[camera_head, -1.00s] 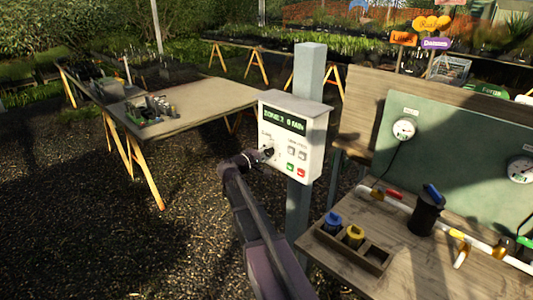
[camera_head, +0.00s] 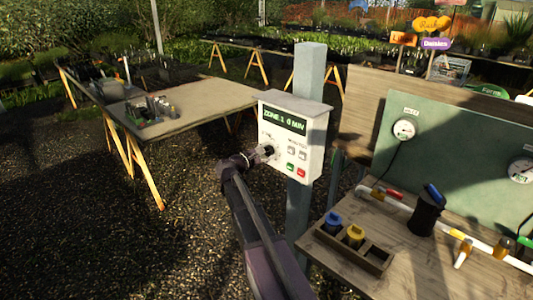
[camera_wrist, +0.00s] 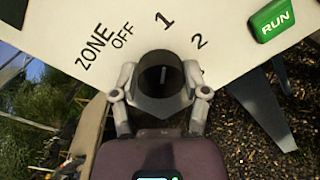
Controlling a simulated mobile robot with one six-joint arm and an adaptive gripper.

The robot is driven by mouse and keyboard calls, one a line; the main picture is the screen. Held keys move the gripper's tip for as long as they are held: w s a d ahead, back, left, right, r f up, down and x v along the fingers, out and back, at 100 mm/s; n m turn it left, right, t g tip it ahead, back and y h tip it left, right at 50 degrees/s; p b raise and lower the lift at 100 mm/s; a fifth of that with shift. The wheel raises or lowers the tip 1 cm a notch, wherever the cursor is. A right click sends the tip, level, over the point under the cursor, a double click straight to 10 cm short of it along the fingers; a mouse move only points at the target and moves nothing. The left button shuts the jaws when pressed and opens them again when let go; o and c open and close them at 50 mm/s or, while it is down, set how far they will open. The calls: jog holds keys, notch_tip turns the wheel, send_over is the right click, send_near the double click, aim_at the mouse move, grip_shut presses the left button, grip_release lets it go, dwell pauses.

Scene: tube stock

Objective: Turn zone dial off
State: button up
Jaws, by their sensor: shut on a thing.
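The white control box (camera_head: 298,115) is fixed to a grey post. Its display (camera_head: 285,119) reads "ZONE 1 0 MIN". The round black zone dial (camera_wrist: 161,72) sits on the panel, with OFF (camera_wrist: 122,37), 1 and 2 printed around it. Its white mark points toward the 1. My gripper (camera_head: 268,151) is at the lower left of the panel, with its two fingers shut on either side of the dial in the wrist view (camera_wrist: 160,92). In the head view the gripper mostly hides the dial.
The green RUN button (camera_wrist: 272,19) is right of the dial in the wrist view. A wooden bench (camera_head: 340,268) with a black canister (camera_head: 426,214) and pipes stands to the right. Gravel ground (camera_head: 90,225) is open on the left.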

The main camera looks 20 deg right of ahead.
jog(key=n, duration=0.5)
jog(key=shift+d, duration=0.15)
jog(key=n, duration=0.5)
jog(key=shift+b, duration=0.35)
jog(key=o, duration=1.1)
jog(key=shift+a, duration=0.3)
jog(key=shift+v, duration=3.45)
